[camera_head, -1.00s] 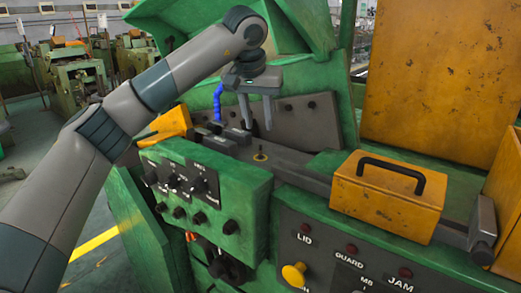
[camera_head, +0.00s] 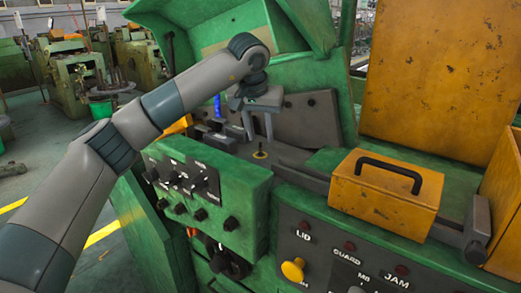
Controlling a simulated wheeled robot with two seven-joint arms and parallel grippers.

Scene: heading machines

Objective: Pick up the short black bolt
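The short black bolt (camera_head: 260,146) appears as a small dark upright piece above a small yellow disc (camera_head: 260,155). The disc lies on the grey bed of the green machine, near the middle of the view. My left gripper (camera_head: 259,138) points down just above the disc. Its two fingers are apart, one on either side of the bolt in the picture. Whether they are level with the bolt in depth I cannot tell. My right gripper is not in view.
A green control box (camera_head: 207,188) with black knobs stands in front of the bed. A yellow box with a black handle (camera_head: 386,193) sits to the right. A blue part (camera_head: 217,107) and a grey plate (camera_head: 305,118) stand behind the gripper.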

